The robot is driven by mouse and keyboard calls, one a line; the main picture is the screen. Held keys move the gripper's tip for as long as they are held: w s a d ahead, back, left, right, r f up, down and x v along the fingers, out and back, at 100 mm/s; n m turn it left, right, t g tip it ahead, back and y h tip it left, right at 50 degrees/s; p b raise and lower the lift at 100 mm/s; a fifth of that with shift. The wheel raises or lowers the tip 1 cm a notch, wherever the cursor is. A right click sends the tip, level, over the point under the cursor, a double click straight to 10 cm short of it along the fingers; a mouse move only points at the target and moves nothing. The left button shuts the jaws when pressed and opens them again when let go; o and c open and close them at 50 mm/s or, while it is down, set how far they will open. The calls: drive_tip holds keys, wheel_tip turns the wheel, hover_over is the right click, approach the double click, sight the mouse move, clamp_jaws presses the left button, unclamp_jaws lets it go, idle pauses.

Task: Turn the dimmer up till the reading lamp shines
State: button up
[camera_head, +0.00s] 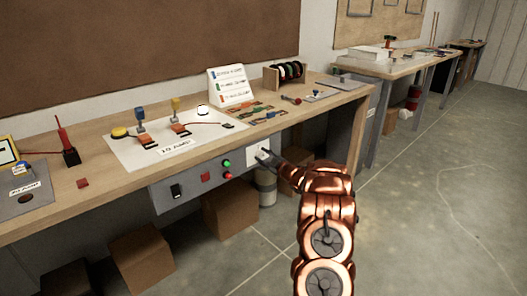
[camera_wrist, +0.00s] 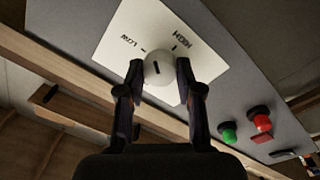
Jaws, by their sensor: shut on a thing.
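The dimmer is a round white knob (camera_wrist: 158,68) on a white plate (camera_wrist: 135,25) marked LOW and HIGH, seen in the wrist view. My gripper (camera_wrist: 158,78) is shut on the knob, one finger on each side. A dark line marks the knob's face; its exact setting is hard to read. In the head view the plate (camera_head: 257,148) is on the grey panel under the bench edge, and my gripper (camera_head: 264,155) reaches it from the right, hiding most of the knob. I cannot identify a reading lamp; a white dome (camera_head: 202,111) on the board looks bright, but I cannot tell whether it is lit.
A green button (camera_head: 227,163) and a red one (camera_head: 227,174) sit left of the plate on the panel, with a black switch (camera_head: 176,191) farther left. The wooden bench (camera_head: 110,180) overhangs cardboard boxes (camera_head: 142,260). The floor at right is clear.

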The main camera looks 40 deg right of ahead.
drive_tip(key=m+p, duration=0.5)
drive_tip(key=m, duration=0.1)
drive_tip(key=shift+r+m, duration=0.15)
drive_tip(key=shift+m, duration=0.15)
drive_tip(key=shift+m+g+p, duration=0.3)
drive_tip(key=shift+m+p, duration=0.9)
drive_tip(key=shift+m, duration=0.8)
drive_tip(key=shift+f, duration=0.2)
drive_tip(key=o, duration=1.2)
drive_tip(key=shift+c, duration=0.2)
drive_tip(key=s, duration=1.2)
drive_tip(key=shift+a, duration=0.45)
